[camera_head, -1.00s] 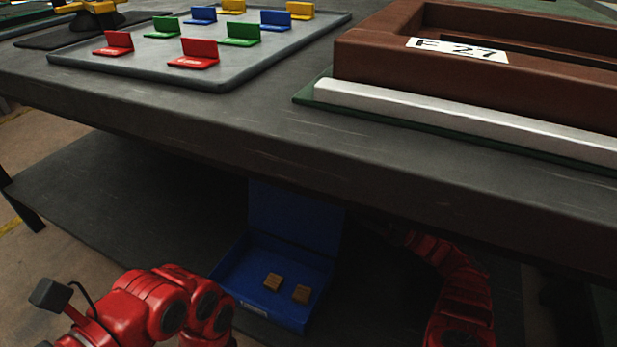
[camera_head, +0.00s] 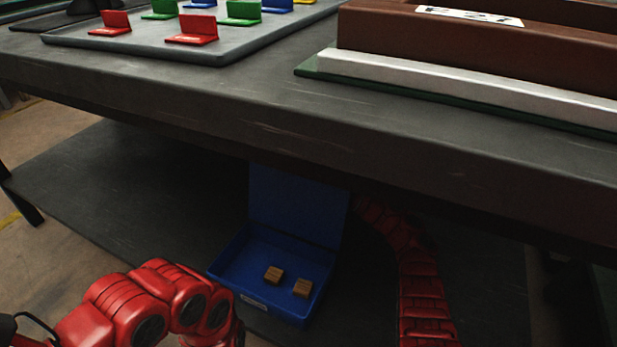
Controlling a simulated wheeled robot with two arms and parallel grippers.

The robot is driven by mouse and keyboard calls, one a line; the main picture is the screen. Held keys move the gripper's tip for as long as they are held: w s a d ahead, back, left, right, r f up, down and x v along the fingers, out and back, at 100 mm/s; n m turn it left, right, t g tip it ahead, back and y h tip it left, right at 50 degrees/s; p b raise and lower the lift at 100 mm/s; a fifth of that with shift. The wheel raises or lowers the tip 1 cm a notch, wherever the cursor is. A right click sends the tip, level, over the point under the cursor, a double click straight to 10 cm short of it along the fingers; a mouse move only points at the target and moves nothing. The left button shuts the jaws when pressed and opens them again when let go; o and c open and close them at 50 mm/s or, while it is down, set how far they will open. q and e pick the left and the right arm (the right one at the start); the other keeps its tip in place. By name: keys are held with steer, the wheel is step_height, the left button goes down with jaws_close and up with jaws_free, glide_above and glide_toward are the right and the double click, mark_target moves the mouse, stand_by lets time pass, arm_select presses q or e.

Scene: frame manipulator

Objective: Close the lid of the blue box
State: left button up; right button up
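The blue box (camera_head: 225,258) sits on the lower shelf under the table, with its lid (camera_head: 297,205) standing up open at the back. Two small brown wooden blocks, one on the left (camera_head: 274,275) and one on the right (camera_head: 303,288), lie inside it. My red left arm is at the lower left, in front of the box's left corner; its gripper is not visible. My red right arm rises on the right of the box and bends in under the table edge, its far end beside or behind the lid's right edge. Its gripper is hidden there.
The thick table top (camera_head: 180,105) overhangs the box and lid closely. The dark lower shelf (camera_head: 110,205) is clear to the left. On top are a grey tray (camera_head: 215,50) with coloured holders and a brown frame (camera_head: 430,42) with a white bar (camera_head: 440,80).

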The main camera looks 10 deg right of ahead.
steer(key=shift+a+r, duration=0.1)
steer(key=shift+a, duration=0.05)
steer(key=shift+c, duration=0.2)
jaws_close()
stand_by(1.2)
